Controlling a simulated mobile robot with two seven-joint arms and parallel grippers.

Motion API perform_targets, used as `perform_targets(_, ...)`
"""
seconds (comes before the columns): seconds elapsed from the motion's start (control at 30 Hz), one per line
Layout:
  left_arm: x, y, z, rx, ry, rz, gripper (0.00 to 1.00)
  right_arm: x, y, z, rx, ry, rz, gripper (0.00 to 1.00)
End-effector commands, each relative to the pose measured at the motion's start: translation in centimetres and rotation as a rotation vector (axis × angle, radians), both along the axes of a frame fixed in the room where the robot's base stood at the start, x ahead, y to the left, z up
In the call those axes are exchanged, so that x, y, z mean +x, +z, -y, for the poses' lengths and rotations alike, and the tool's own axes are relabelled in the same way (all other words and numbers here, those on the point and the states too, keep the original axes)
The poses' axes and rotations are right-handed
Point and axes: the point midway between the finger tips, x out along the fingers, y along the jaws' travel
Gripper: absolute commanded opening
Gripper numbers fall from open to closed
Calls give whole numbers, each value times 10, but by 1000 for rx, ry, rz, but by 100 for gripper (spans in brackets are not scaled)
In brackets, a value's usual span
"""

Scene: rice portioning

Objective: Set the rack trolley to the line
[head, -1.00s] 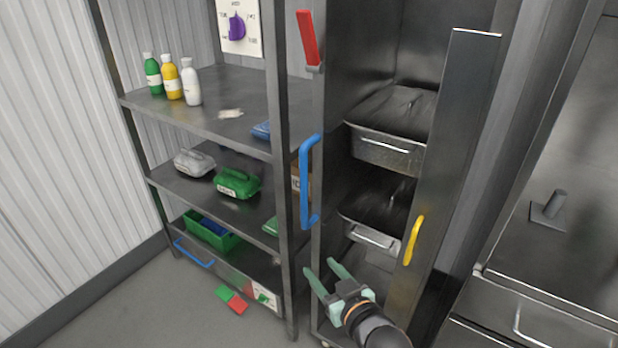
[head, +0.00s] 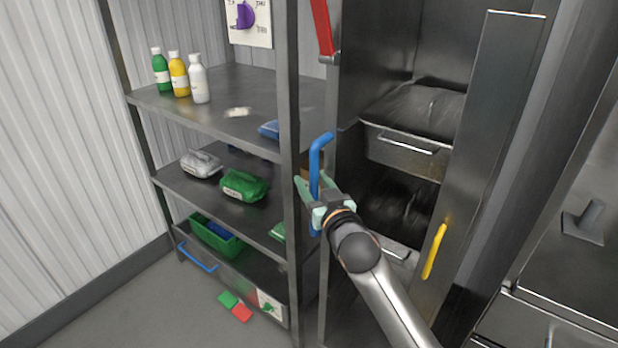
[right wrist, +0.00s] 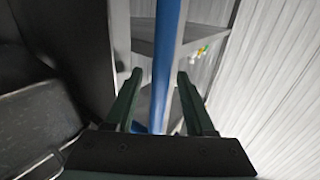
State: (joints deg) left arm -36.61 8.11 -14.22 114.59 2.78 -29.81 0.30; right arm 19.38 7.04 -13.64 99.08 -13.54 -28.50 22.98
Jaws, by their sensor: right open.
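The rack trolley (head: 338,110) appears to be the tall dark metal frame holding covered steel pans (head: 400,150). An upright blue handle (head: 316,160) is on its left post. My right gripper (head: 312,182) is open at the handle, one finger on each side. In the right wrist view the blue bar (right wrist: 166,50) runs between the two open fingers (right wrist: 160,95); I cannot tell whether they touch it. The gripper hides part of the handle in the head view. No floor line is clearly visible. My left gripper is out of view.
A shelf unit (head: 200,110) stands left, with bottles, a green pack (head: 243,186) and a green bin (head: 212,240). A red lever (head: 323,28) is above the handle. A panel with a yellow handle (head: 434,250) stands right. Green and red squares (head: 236,306) lie on the floor.

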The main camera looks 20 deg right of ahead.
Motion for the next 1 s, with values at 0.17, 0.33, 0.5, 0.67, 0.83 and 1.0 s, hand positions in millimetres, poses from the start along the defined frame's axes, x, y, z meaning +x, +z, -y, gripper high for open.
perform_targets(0.17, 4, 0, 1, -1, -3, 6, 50, 18, 0, -2, 1, 0, 0, 55)
perform_targets(0.33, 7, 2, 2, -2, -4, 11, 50, 24, 0, -2, 1, 0, 1, 55)
perform_targets(0.5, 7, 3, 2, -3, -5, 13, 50, 25, 0, -2, 1, 0, 0, 55)
perform_targets(0.67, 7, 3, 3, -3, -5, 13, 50, 25, 0, -2, 1, 0, 0, 46)
perform_targets(0.83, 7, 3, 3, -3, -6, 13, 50, 24, 0, -2, 1, 0, 0, 26)
perform_targets(1.0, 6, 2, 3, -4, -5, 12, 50, 24, 0, -2, 1, 0, 0, 7)
